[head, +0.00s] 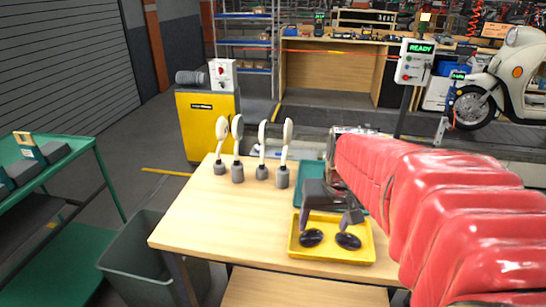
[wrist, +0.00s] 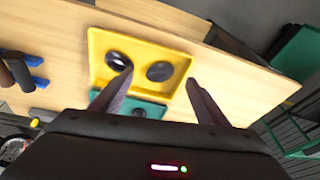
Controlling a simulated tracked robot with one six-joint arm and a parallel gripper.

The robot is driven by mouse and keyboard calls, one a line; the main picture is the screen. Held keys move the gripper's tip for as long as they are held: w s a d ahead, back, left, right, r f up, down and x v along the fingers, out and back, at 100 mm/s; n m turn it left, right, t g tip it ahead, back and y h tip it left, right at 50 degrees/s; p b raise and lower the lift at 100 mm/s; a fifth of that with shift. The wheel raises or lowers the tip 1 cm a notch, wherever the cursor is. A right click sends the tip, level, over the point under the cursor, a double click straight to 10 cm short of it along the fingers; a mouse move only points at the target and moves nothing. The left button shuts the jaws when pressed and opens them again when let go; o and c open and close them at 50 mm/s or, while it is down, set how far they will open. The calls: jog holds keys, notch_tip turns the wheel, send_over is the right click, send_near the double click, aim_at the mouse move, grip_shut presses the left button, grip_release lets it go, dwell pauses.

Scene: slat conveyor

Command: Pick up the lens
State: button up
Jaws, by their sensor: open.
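Two dark, glossy, oval lenses lie in a shallow yellow tray (head: 333,258) at the front of the wooden table: a left lens (head: 311,237) and a right lens (head: 348,241). In the wrist view the same tray (wrist: 97,41) holds one lens (wrist: 118,62) on the left and another (wrist: 160,71) on the right. My gripper (head: 326,223) is open and empty above the tray's back part. In the wrist view its fingers (wrist: 158,77) stand apart, with the right-hand lens between the tips in the picture. I cannot tell the exact height above it.
A green tray (head: 308,194) lies behind the yellow one, partly hidden by my arm. Several white round-headed pieces in grey bases, such as the nearest one (head: 287,133), stand at the table's back left. The table's left front (head: 205,225) is clear. A grey bin (head: 135,252) stands beside the table.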

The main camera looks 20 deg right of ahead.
jog(key=w+d+r+n, duration=0.1)
jog(key=w+d, duration=0.4)
jog(key=d, duration=0.5)
jog(key=w+d+n+t, duration=0.1)
jog(key=w+d, duration=0.4)
jog(key=d, duration=0.6)
jog(key=shift+w+r+t, duration=0.3)
jog(key=shift+w+r, duration=0.1)
jog(key=x, duration=0.8)
jog(key=shift+d+f, duration=0.1)
jog(key=shift+f, duration=0.2)
